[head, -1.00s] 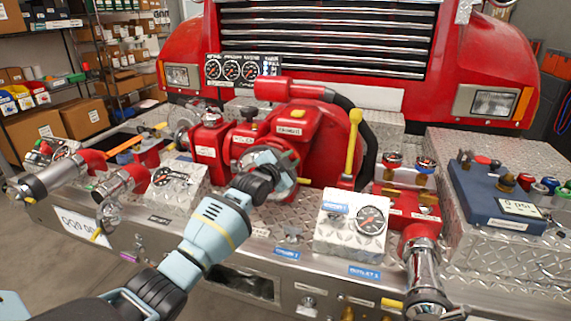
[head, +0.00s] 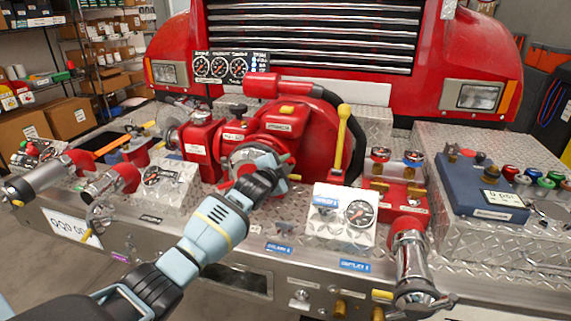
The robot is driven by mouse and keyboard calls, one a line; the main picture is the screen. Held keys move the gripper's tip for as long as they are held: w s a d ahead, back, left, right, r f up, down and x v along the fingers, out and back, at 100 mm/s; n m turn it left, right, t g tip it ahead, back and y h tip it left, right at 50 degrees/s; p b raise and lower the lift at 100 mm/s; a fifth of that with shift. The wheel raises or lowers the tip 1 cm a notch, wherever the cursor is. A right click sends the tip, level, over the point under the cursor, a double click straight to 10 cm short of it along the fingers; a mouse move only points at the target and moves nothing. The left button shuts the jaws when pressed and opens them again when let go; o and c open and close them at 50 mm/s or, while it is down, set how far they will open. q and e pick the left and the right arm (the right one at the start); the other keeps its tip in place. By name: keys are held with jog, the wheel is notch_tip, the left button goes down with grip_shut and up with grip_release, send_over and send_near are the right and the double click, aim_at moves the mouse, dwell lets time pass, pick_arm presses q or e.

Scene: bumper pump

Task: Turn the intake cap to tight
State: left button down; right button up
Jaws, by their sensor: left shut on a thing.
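The intake cap (head: 240,160) is a round silver metal cap on the front of the red pump (head: 300,133) in the middle of the bumper. My left gripper (head: 268,170) reaches in from the lower left and is shut on the intake cap at its right side. The gripper and wrist hide part of the cap's lower right. How tight the cap sits cannot be told. My right gripper is not in view.
A yellow-handled lever (head: 343,130) stands right of the pump. A pressure gauge box (head: 342,214) is right of my wrist. A silver outlet pipe (head: 409,262) is at the lower right. A blue case (head: 482,190) lies farther right. Three gauges (head: 220,66) are behind.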

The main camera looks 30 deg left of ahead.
pick_arm(q)
jog(key=c, duration=1.3)
grip_release()
jog(key=shift+f, duration=0.15)
jog(key=shift+s, duration=0.35)
jog(key=s, duration=0.2)
jog(key=s+p, duration=0.1)
jog(key=s, duration=0.1)
jog(key=s+r, duration=0.1)
jog(key=s, duration=0.2)
jog(key=shift+d, duration=0.2)
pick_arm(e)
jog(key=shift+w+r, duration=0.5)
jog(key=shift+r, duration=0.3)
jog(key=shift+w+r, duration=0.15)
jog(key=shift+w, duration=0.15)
